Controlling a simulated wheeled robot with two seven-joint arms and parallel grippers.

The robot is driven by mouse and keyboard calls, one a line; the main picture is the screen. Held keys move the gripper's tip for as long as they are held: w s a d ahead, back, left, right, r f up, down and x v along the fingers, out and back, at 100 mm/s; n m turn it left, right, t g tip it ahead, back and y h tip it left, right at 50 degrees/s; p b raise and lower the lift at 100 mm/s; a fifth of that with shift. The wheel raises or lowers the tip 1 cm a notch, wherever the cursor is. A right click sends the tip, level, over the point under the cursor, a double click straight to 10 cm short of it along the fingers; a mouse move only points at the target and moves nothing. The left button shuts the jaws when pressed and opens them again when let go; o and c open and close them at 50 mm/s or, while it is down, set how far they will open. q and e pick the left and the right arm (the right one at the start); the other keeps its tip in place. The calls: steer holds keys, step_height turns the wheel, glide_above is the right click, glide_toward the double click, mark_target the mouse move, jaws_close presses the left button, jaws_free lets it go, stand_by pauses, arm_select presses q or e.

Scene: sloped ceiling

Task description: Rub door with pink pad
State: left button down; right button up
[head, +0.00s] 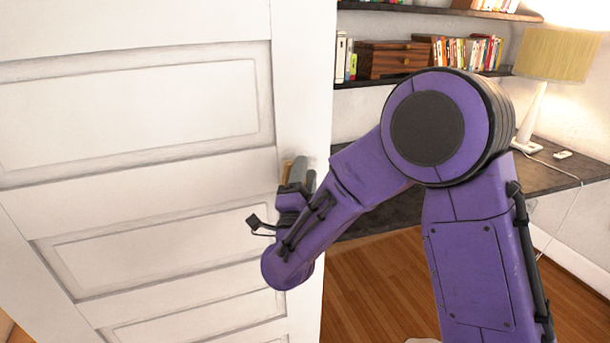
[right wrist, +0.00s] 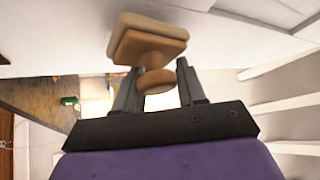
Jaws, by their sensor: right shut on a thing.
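A large white panelled door (head: 140,110) fills the left of the head view; its white surface (right wrist: 60,30) also spans the top of the right wrist view. My right gripper (head: 297,178) is near the door's right edge. It is shut on the round knob of a pad (right wrist: 150,45), which has a square tan block and a paler, peach-beige face layer. In the head view only a small tan part of the pad (head: 287,170) shows beside the fingers. The pad's face is toward the door; I cannot tell whether it touches. My left gripper is out of view.
Behind the door stands a dark desk (head: 570,172) with a lamp (head: 555,60). A dark shelf (head: 375,82) above holds books (head: 465,52) and a wooden drawer box (head: 390,60). Wooden floor (head: 370,290) is open below. My right arm crosses the centre.

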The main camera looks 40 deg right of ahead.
steer(key=shift+w+d, duration=0.2)
steer(key=shift+w, duration=0.55)
steer(key=shift+s+d, duration=1)
steer(key=shift+d, duration=2.65)
steer(key=shift+w+a+b, duration=0.2)
steer(key=shift+a, duration=0.55)
steer(key=shift+w+a+b, duration=0.2)
steer(key=shift+w+a, duration=0.05)
steer(key=shift+a, duration=0.5)
steer(key=shift+w+a+b, duration=0.2)
steer(key=shift+a, duration=0.55)
steer(key=shift+s+a, duration=2.2)
steer(key=shift+s, duration=0.3)
